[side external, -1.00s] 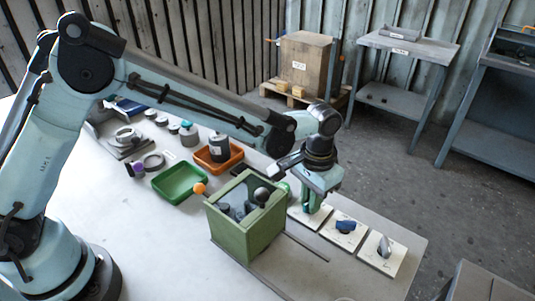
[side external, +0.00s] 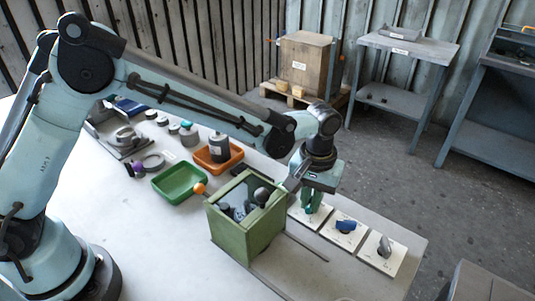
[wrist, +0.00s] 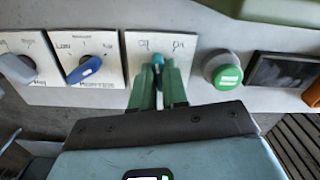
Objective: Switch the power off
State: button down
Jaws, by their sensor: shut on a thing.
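The power switch is a small teal knob (wrist: 158,59) on a white plate (wrist: 134,48) with lettering that looks like "Off" at left and "On" at right in the wrist view. My gripper (wrist: 160,75) points down over this plate, its green fingers shut on the knob. The knob's tip shows just beyond the fingers; most of it is hidden, so its exact setting is hard to tell. In the side view my gripper (side external: 312,205) stands over the plate nearest the green box.
Beside it are a plate with a blue knob (wrist: 84,69) and one with a grey knob (wrist: 18,68). A round green button (wrist: 224,70) and a dark panel (wrist: 285,70) lie on the other side. The open green box (side external: 245,228) stands close to my gripper.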

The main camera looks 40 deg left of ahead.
jog(key=n, duration=0.4)
dwell(0.3)
jog(key=c, duration=1.2)
grip_release()
jog(key=shift+c, duration=0.2)
jog(key=shift+r, duration=3)
